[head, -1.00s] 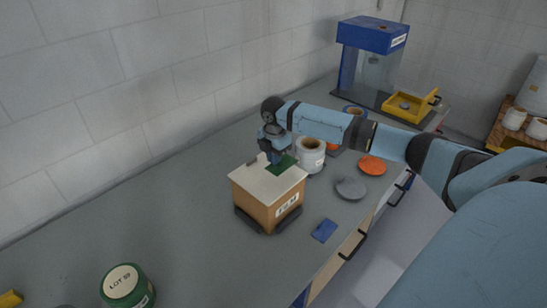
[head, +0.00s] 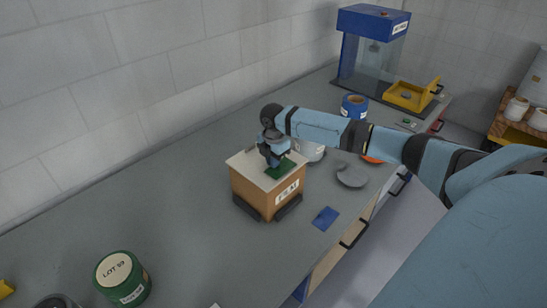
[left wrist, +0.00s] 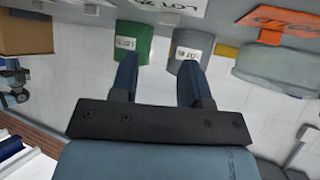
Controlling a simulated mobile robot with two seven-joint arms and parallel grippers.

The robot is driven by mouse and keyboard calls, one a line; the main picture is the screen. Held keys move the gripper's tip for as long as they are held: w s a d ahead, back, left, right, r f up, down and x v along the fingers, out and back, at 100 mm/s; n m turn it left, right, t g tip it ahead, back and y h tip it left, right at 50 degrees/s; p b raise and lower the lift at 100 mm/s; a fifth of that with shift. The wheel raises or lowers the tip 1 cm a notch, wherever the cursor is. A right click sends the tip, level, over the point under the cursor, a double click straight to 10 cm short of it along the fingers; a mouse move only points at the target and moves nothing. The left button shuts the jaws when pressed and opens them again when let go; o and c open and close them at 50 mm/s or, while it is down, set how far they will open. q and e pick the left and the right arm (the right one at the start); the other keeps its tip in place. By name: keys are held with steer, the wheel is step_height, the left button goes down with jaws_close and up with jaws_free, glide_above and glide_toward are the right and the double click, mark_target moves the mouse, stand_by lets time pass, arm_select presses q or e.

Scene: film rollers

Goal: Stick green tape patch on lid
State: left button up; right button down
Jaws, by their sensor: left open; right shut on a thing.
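The box (head: 253,190) is brown with a pale lid (head: 246,167) on top and a white label on its front. It sits in a dark holder on the bench. My right gripper (head: 273,163) is above the lid, pointing down, shut on the green tape patch (head: 284,169). The patch is at the lid's right part; I cannot tell whether it touches the lid or is just above it. My left gripper (left wrist: 158,70) is open and empty in the left wrist view, and it is out of the head view.
A blue card (head: 326,218) and a grey disc (head: 351,175) lie right of the box. A green can (head: 123,279) stands front left and also shows in the left wrist view (left wrist: 133,40). A blue-topped machine (head: 374,22) and yellow tray (head: 411,94) stand behind. Bench left of the box is clear.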

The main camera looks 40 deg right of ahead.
arm_select(q)
steer(key=shift+a+f, duration=0.1)
steer(key=shift+f, duration=0.1)
steer(key=shift+s+r+p, duration=0.1)
steer(key=shift+r+p, duration=0.25)
arm_select(e)
steer(key=shift+r, duration=0.1)
arm_select(q)
steer(key=shift+r, duration=0.3)
steer(key=shift+r+p, duration=0.25)
steer(key=shift+p, duration=0.3)
arm_select(e)
steer(key=shift+s+f, duration=0.1)
steer(key=shift+f, duration=0.35)
stand_by(1.4)
steer(key=c, duration=0.7)
jaws_free()
arm_select(q)
steer(key=shift+r, duration=0.1)
